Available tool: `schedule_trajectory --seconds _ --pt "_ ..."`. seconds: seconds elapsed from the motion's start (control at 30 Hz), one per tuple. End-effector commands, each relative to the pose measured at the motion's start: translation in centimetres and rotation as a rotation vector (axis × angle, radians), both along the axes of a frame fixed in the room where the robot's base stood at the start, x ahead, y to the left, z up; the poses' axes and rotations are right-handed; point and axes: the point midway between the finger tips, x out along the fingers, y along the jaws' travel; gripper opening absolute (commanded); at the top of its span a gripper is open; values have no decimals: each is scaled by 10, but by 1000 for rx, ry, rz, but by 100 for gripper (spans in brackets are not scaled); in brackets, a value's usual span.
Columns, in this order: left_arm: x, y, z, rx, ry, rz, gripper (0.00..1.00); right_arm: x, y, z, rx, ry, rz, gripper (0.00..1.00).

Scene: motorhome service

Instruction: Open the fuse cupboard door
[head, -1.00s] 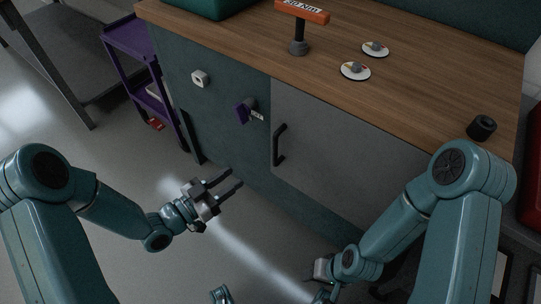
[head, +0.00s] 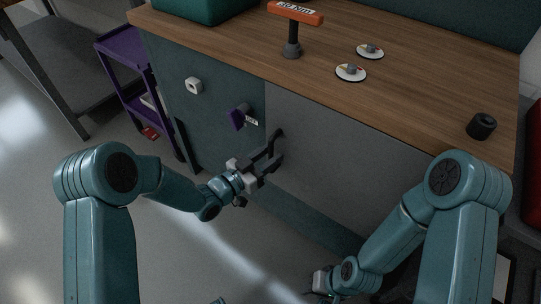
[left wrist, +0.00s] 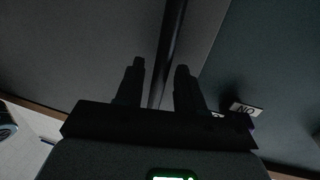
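The fuse cupboard door (head: 335,155) is a grey panel under the wooden worktop and looks shut. Its black bar handle (head: 277,139) is at the door's left edge, partly hidden by my left gripper (head: 274,153). In the left wrist view the dark handle bar (left wrist: 174,40) runs between the two fingertips of my left gripper (left wrist: 160,75). The fingers are apart, with a gap on either side of the bar, so it is open around or just in front of the handle. My right gripper (head: 322,281) is low in front of the cupboard, partly hidden by my right arm.
A purple rotary switch (head: 239,117) with a white "ON" label (left wrist: 243,109) is left of the handle. A white square fitting (head: 194,86) is further left. The worktop (head: 420,85) holds an orange-topped T-handled tool (head: 293,30), two round discs and a black cylinder (head: 481,126).

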Motion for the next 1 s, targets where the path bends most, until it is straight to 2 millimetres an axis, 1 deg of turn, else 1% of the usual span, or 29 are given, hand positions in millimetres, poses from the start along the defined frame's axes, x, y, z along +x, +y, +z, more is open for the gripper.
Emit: schedule_trajectory --seconds 0.1,0.37,0.4,0.47,0.5,1.0 --pt "5 -6 0 1 1 -2 38 0 0 -1 0 0 0 43" --pt "6 -7 0 1 1 -1 38 0 0 -1 0 0 0 43" --pt "6 -7 0 1 1 -1 32 0 0 -1 0 0 0 43" --pt "6 -7 0 1 1 -1 12 0 0 -1 0 0 0 43" --pt "6 -7 0 1 1 -1 0 0 0 -1 0 0 0 43" --pt "5 -10 -1 0 0 3 0 0 0 -4 0 0 0 43"
